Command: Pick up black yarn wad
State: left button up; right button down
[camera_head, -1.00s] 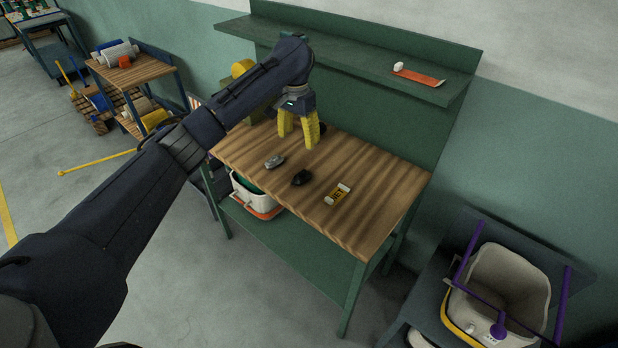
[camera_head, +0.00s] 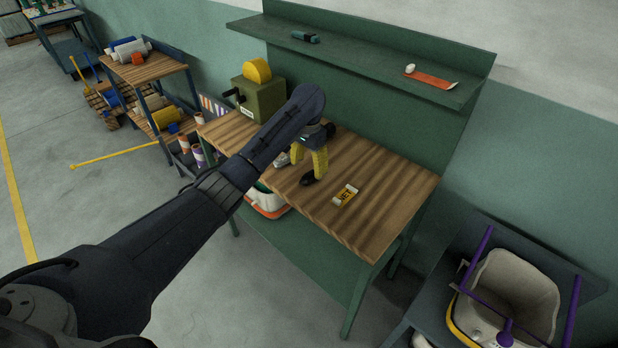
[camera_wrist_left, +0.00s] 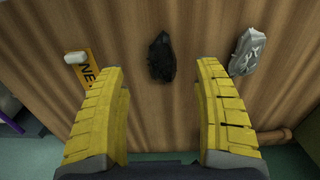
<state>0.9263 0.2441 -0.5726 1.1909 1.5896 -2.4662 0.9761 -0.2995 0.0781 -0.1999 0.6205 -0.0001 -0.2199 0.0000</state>
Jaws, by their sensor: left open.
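The black yarn wad (camera_head: 308,179) lies on the wooden workbench top (camera_head: 385,190). It shows whole in the left wrist view (camera_wrist_left: 161,57) as a small dark lump, ahead of and between the two yellow fingers. My left gripper (camera_head: 308,168) is open and empty, low over the bench just by the wad; in the left wrist view its fingers (camera_wrist_left: 162,75) stand wide apart. I cannot tell exactly how high the fingertips are. My right gripper is not in view.
A grey crumpled wad (camera_wrist_left: 247,50) lies to the right of the black one in the wrist view. A yellow labelled card with a white piece (camera_head: 346,195) lies to the other side. A green machine (camera_head: 259,97) stands at the bench's back left, under a green shelf (camera_head: 360,65).

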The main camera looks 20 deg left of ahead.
aim_at(309, 174)
pick_arm(q)
jog(key=shift+w+f, duration=0.15)
jog(key=shift+f, duration=1.3)
jog(key=shift+w+f, duration=0.1)
jog(key=shift+f, duration=1.35)
jog(key=c, duration=0.9)
